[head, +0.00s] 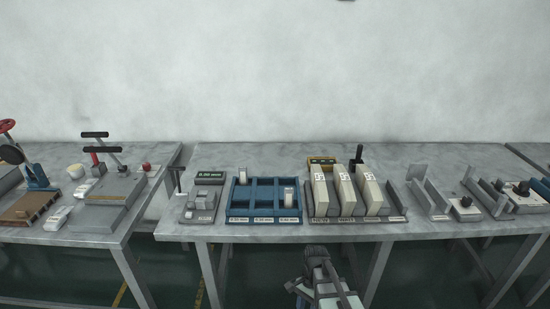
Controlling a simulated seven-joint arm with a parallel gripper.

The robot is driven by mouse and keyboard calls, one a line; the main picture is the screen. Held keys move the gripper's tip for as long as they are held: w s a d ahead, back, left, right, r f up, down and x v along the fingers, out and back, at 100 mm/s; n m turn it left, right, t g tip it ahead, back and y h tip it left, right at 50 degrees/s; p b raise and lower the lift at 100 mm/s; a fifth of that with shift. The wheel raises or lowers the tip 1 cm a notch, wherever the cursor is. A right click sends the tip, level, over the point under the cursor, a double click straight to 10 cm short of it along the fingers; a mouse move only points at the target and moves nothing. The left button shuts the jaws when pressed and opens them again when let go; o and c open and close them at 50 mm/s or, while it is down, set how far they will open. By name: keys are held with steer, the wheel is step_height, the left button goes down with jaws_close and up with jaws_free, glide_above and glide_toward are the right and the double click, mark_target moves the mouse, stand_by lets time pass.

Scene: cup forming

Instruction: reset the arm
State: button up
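A dark and light-grey part of my arm (322,280) shows at the bottom centre, in front of the middle table's front edge and apart from the things on it. I cannot make out the fingers of my gripper there, so whether it is open or shut does not show. No held object can be seen.
The middle table (400,232) carries a blue compartment tray (265,219), several upright cream blocks in a rack (320,190), a small scale-like device (200,205) and grey fixtures (430,195). The left table (90,238) holds a lever press (108,190). A gap separates these tables.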

steer(key=s+d+f+n, duration=0.2)
steer(key=s+f, duration=0.4)
steer(key=s, duration=0.3)
steer(key=s+d+f+n+g+h, duration=0.1)
steer(key=s+f+n, duration=0.3)
steer(key=s, duration=0.5)
steer(key=s+d+f+n+g, duration=0.1)
steer(key=s+d+f+n, duration=0.2)
steer(key=s+f, duration=0.6)
steer(key=shift+d+n, duration=0.25)
steer(key=shift+n, duration=0.05)
